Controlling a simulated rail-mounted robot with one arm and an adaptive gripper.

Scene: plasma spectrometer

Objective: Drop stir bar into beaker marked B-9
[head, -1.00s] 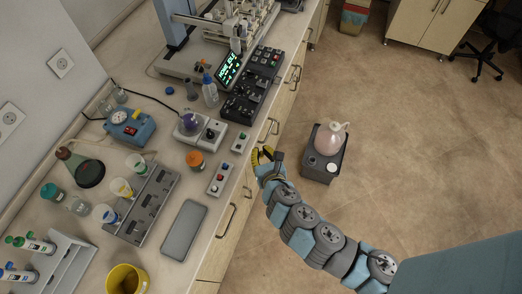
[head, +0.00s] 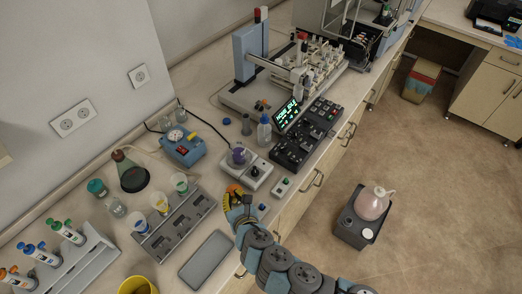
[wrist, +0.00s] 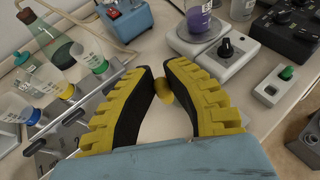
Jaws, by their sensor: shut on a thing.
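My gripper (head: 235,195) hangs over the bench in the head view, right of the beakers. In the wrist view its two yellow-and-black fingers (wrist: 160,80) close on a small amber object (wrist: 163,91). Its shape is mostly hidden, so I cannot confirm that it is the stir bar. Three clear beakers stand in a row at a grey holder, with a green label (head: 180,183), a yellow label (head: 159,203) and a blue label (head: 140,223). They also show left of my fingers in the wrist view: green (wrist: 95,62), yellow (wrist: 48,85), blue (wrist: 20,110). I cannot read which is B-9.
A stirrer (head: 254,175) with a purple-filled vessel (head: 238,156) stands behind my gripper. A grey tablet (head: 207,260) lies in front. A green-button box (head: 282,187) is to the right. A dark-bottomed flask (head: 132,175) and a yellow cup (head: 137,286) stand left.

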